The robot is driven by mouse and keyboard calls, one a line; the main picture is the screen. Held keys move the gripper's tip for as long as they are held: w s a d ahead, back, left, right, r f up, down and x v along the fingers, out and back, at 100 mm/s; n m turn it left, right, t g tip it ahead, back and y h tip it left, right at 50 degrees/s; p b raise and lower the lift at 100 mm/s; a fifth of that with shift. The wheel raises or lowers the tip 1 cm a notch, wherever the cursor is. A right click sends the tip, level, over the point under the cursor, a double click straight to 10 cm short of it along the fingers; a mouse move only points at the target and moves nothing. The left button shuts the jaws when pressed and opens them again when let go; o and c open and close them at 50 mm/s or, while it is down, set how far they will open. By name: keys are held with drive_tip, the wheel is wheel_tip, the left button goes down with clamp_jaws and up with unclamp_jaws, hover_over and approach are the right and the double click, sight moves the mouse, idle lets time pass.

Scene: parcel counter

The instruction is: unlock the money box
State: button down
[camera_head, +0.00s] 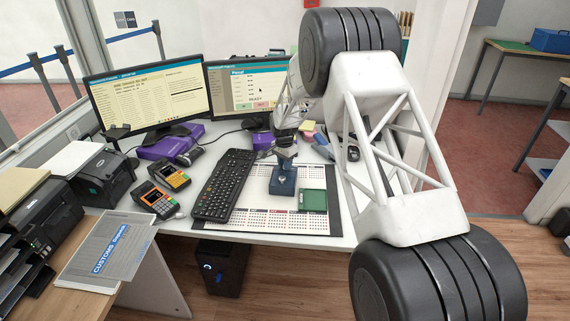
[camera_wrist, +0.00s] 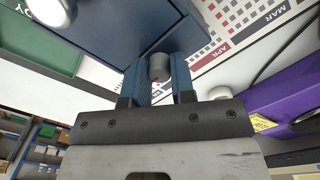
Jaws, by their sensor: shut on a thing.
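The money box appears to be the dark blue box (camera_head: 283,187) on the desk mat, with a pale round piece on its face. In the wrist view the blue box (camera_wrist: 125,25) fills the top, with a pale round knob (camera_wrist: 50,10) at upper left. My gripper (camera_head: 285,153) is right at the box's top in the head view. Whether the cylinder is a key or part of the box's lock, I cannot tell.
A green tray or pad (camera_head: 313,200) lies right of the box. A keyboard (camera_head: 223,185) is at left, with two card terminals (camera_head: 166,183) beyond it. Monitors (camera_head: 150,95) stand behind. The calendar mat (camera_head: 255,213) in front of the box is mostly bare.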

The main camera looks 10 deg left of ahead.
idle(0.3)
drive_tip(key=c, duration=1)
unclamp_jaws()
drive_tip(key=shift+o, duration=0.2)
drive_tip(key=shift+r, duration=0.2)
drive_tip(key=shift+w+a+r, duration=0.1)
drive_tip(key=shift+r, duration=3.6)
